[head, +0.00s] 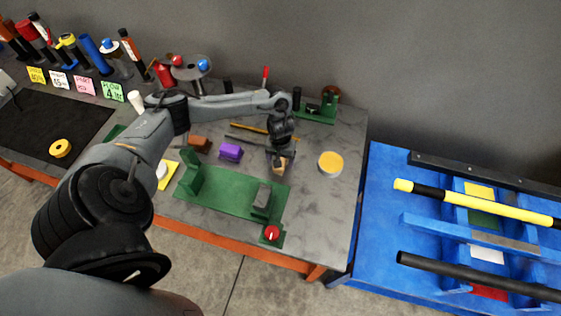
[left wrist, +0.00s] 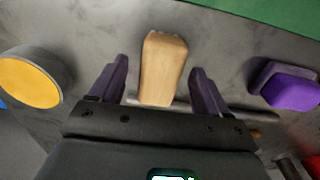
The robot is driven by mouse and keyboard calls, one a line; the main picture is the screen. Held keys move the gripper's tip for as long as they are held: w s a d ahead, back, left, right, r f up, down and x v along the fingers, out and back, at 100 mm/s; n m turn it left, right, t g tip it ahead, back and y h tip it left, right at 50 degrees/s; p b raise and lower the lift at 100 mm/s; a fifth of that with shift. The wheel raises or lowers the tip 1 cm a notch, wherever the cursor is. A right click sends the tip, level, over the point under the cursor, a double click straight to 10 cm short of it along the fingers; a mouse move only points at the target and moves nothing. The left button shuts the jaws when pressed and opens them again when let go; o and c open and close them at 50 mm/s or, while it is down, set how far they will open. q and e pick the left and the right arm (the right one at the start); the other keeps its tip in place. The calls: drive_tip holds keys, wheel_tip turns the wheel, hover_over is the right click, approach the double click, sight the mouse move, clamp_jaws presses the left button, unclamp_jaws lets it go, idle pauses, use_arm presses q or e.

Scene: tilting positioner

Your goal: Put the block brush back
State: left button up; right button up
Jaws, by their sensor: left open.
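The block brush (head: 280,165) has a light wooden body and lies on the grey table. It also shows in the left wrist view (left wrist: 162,70), between the two finger pads with a gap on each side. My left gripper (head: 279,157) is open around or just above it; I cannot tell how far the fingers reach down beside it. In the left wrist view the left gripper (left wrist: 160,85) is empty. My right gripper is not in view.
A green fixture (head: 220,193) stands in front, with a red knob (head: 271,233). A purple block (head: 231,152) lies left of the brush, a yellow-topped round tin (head: 330,164) right. Thin rods (head: 248,128) lie behind. A blue bench (head: 380,230) stands right.

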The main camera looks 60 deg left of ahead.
use_arm(q)
wheel_tip(320, 180, up, 9)
drive_tip(key=p, duration=0.2)
drive_tip(key=shift+p, duration=0.3)
drive_tip(key=shift+w+r, duration=0.1)
drive_tip(key=shift+r, duration=0.15)
drive_tip(key=w+d+f+m+t+h, duration=0.1)
drive_tip(key=d+f+m+t, duration=0.3)
drive_tip(key=d, duration=1.1)
drive_tip(key=w+d+r+m+t+h, duration=0.15)
drive_tip(key=d+m, duration=0.45)
drive_tip(key=d, duration=0.9)
drive_tip(key=s+a+r+g+y, duration=0.1)
drive_tip(key=s+a+r, duration=0.1)
drive_tip(key=s, duration=0.6)
drive_tip(key=s+a+r+m+g+y, duration=0.1)
drive_tip(key=s+a+r, duration=0.1)
drive_tip(key=s, duration=0.6)
drive_tip(key=shift+a+r, duration=0.15)
drive_tip(key=shift+r, duration=0.3)
drive_tip(key=shift+w, duration=0.1)
wheel_tip(320, 180, up, 16)
drive_tip(key=p, duration=1.6)
